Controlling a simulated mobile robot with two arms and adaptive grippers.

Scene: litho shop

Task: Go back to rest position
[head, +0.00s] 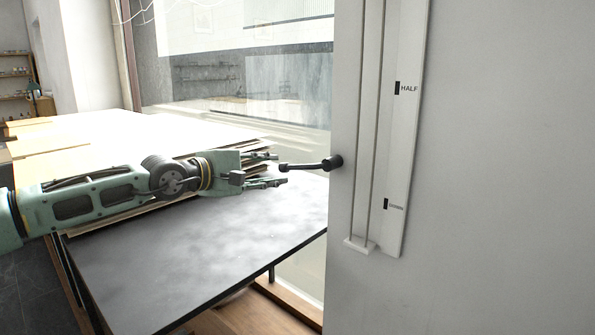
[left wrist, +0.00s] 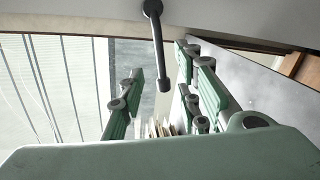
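My left gripper (head: 277,169) reaches in from the left over the dark table, in front of a black lever handle (head: 310,165). The handle sticks out of the edge of a pale grey panel toward the gripper. The gripper's fingers are apart, and its tips stop close to the handle's end. In the left wrist view the open fingers (left wrist: 155,85) show with the black handle (left wrist: 158,50) between them in the picture, hanging from a round mount. No contact is visible. My right gripper is not in view.
The dark-topped table (head: 190,260) lies under my left arm, with stacked sheets (head: 120,140) on it behind. The large grey panel (head: 500,170) fills the right side and bears a white scale strip (head: 403,150) marked HALF. A window stands behind the table.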

